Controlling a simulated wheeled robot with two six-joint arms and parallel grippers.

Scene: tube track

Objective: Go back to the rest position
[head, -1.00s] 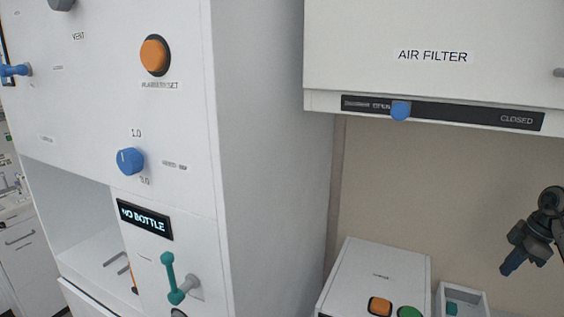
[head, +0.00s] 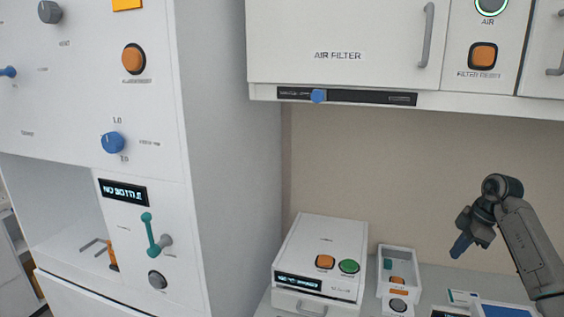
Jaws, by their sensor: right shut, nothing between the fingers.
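My right gripper (head: 461,246) is at the right of the head view, in the air above the counter. Its dark fingers are shut with nothing between them, and it points down and to the left. It touches nothing. My right arm comes in from the right edge. My left gripper is not in view.
A tall white cabinet (head: 238,160) stands at the left, with knobs, a teal lever (head: 151,236) and a display (head: 123,192). An air filter cupboard (head: 345,35) hangs above. A white box (head: 325,250) with buttons and a small tray (head: 398,252) stand on the counter.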

